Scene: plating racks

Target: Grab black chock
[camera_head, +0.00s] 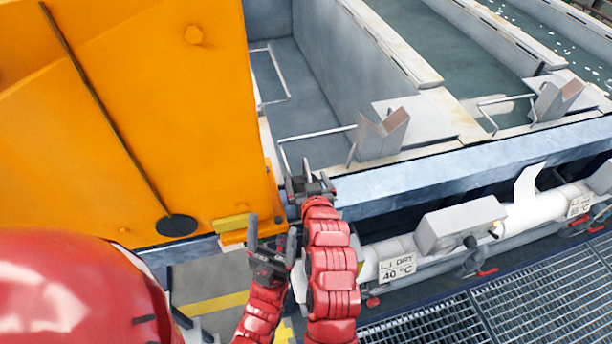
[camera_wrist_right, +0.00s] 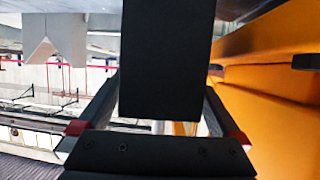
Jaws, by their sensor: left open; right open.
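A flat-faced black block (camera_wrist_right: 165,60), which looks like the black chock, fills the upper middle of the right wrist view. My right gripper (camera_wrist_right: 160,110) is open, with one finger on each side of the block in that view. I cannot tell whether the fingers touch it. In the head view my right gripper (camera_head: 310,186) is at the tank's front edge, beside the orange panel, and I cannot make out the chock clearly there. My left gripper (camera_head: 272,240) is open and empty, lower and just to the left.
The large orange panel (camera_head: 150,110) closes off the left side. A grey V-shaped support (camera_head: 381,133) stands on the tank rim at right. A blue beam (camera_head: 450,163) runs along the front, above a white pipe (camera_head: 540,208). Floor grating (camera_head: 530,300) lies at lower right.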

